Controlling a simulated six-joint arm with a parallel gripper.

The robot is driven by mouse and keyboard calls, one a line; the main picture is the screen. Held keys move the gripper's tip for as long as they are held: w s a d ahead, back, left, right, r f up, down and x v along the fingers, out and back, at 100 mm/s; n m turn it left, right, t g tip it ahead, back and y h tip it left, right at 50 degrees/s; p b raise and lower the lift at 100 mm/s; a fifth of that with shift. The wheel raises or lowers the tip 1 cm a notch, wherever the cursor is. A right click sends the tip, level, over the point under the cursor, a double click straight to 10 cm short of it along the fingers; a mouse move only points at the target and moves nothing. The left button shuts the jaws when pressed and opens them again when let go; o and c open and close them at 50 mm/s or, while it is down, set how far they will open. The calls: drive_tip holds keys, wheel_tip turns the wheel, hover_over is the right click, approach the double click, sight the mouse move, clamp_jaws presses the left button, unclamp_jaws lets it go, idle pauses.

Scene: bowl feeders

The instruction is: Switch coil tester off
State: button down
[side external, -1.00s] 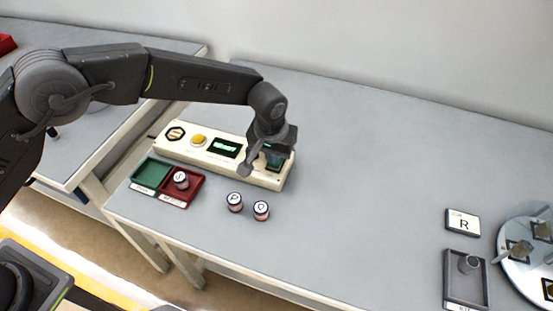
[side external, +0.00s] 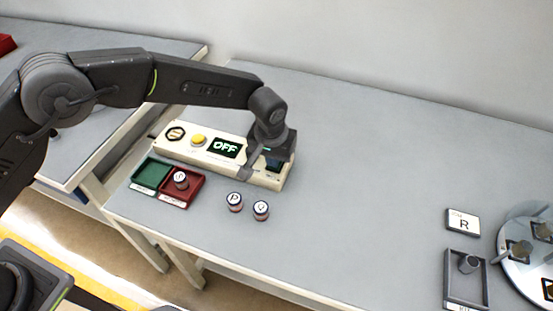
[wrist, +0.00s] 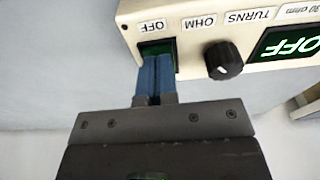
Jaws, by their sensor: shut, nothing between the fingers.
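The coil tester (side external: 200,152) is a long cream box on the bench, with a yellow button (side external: 198,139) and a display (side external: 226,147) reading OFF in green. In the wrist view, the display (wrist: 287,45) also reads OFF, upside down. A black knob (wrist: 224,60) stands below the printed labels OFF, OHM and TURNS. My gripper (wrist: 155,62) is shut and empty, its blue fingers together over a dark green recess beside the OFF label (wrist: 152,27). The fingers partly hide this recess, and I cannot tell if they touch it. The fingers are apart from the knob.
Green (side external: 151,174) and red (side external: 195,189) trays sit before the tester; a coil (side external: 181,180) lies in the red one. Two coils, P (side external: 235,202) and Q (side external: 261,211), stand nearby. A grey tray (side external: 450,286) and round plate (side external: 515,270) are at right. The middle bench is clear.

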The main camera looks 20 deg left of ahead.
drive_tip(key=shift+r, duration=3.45)
drive_tip(key=shift+r, duration=0.1)
drive_tip(key=s+a+r+t, duration=0.1)
drive_tip(key=s+a+r, duration=0.4)
drive_tip(key=a+r, duration=0.4)
drive_tip(key=s+a+r+t, duration=0.1)
drive_tip(key=s+a+r, duration=0.5)
drive_tip(key=a+r, duration=0.3)
drive_tip(key=s+a+t, duration=0.1)
drive_tip(key=s+a, duration=0.3)
drive_tip(key=s, duration=0.5)
drive_tip(key=s+a, duration=0.5)
drive_tip(key=s, duration=0.3)
drive_tip(key=shift+s+f+t, duration=0.35)
drive_tip(key=shift+s+t, duration=0.05)
